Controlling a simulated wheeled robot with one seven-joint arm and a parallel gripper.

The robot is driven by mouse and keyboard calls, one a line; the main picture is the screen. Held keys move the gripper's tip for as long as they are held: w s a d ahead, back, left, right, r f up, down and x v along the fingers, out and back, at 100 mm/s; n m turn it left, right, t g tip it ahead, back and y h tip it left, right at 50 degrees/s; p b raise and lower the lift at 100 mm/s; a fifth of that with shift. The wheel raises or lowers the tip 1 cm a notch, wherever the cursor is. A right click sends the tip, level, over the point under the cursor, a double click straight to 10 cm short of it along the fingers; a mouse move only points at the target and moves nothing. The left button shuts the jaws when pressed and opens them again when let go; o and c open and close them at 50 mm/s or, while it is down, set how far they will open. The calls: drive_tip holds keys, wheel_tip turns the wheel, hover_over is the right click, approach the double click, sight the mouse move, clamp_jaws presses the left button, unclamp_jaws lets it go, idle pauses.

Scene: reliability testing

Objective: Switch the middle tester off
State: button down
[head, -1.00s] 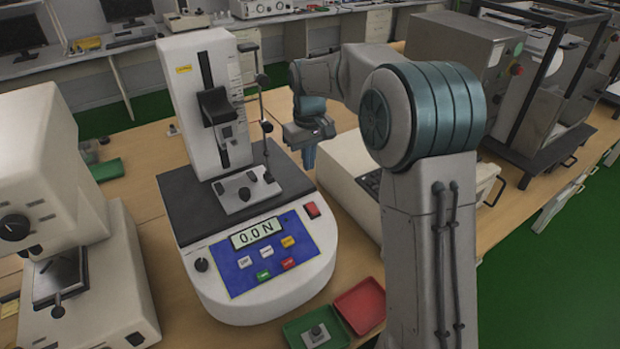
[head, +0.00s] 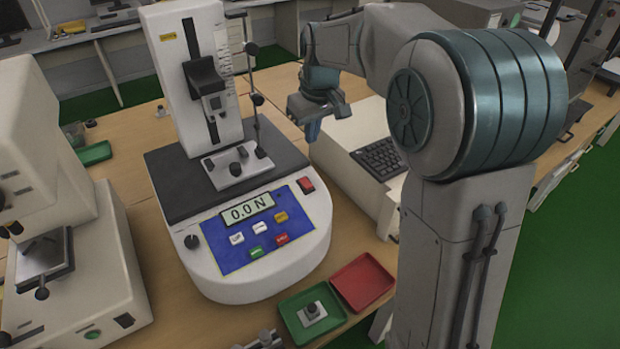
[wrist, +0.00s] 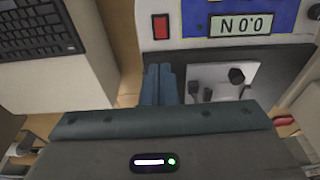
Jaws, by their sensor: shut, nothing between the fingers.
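The middle tester (head: 290,225) stands on the wooden bench, with a white column, a dark top plate and a blue front panel. Its display (head: 246,208) is lit and reads 0.0 N. A red rocker switch (head: 306,185) sits at the right of the panel; it also shows in the wrist view (wrist: 160,27). My gripper (head: 313,130) is shut and empty, pointing down above and behind the switch, to the right of the column. In the wrist view the shut fingers (wrist: 160,84) are below the switch in the picture, apart from it.
A beige unit with a black keyboard (head: 379,158) stands right of the tester. A green tray (head: 333,316) holding a small metal part and an empty red tray (head: 362,283) lie in front. Another white machine (head: 85,270) stands at left.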

drive_tip(key=shift+s+d, duration=0.3)
drive_tip(key=shift+s, duration=0.1)
drive_tip(key=p, duration=0.2)
approach(309, 184)
drive_tip(key=f, duration=0.3)
drive_tip(key=w+f, duration=0.1)
drive_tip(key=f, duration=0.1)
drive_tip(key=shift+w+a, duration=0.1)
drive_tip(key=shift+a, duration=0.2)
drive_tip(key=shift+f, duration=0.5)
drive_tip(key=shift+f+b, duration=0.1)
drive_tip(key=shift+b, duration=0.35)
